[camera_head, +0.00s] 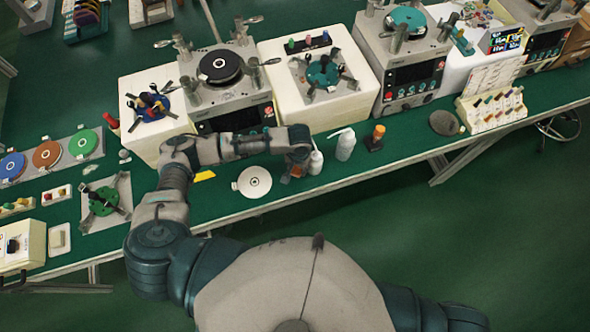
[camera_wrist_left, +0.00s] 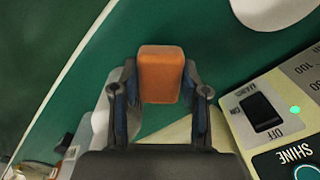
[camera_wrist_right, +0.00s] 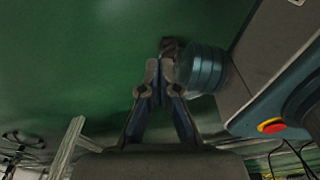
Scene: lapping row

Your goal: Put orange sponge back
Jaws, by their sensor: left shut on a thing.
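The orange sponge (camera_wrist_left: 160,74) is a small block between the fingers of my left gripper (camera_wrist_left: 158,85), which is shut on it. In the head view, my left gripper (camera_head: 298,168) is over the green bench, beside the white bottles, and only a bit of orange shows under it. In the left wrist view, green bench surface lies beyond the sponge; I cannot tell whether the sponge touches it. My right gripper (camera_wrist_right: 163,68) has its fingers together, with nothing seen between them, over green floor. It is not visible in the head view.
White bottles (camera_head: 346,144) and an orange-capped bottle (camera_head: 376,138) stand to the right of my left gripper. A white disc (camera_head: 254,182) lies to its left. A lapping machine (camera_head: 228,90) stands behind. Bare green bench lies between the orange-capped bottle and a dark round pad (camera_head: 444,122).

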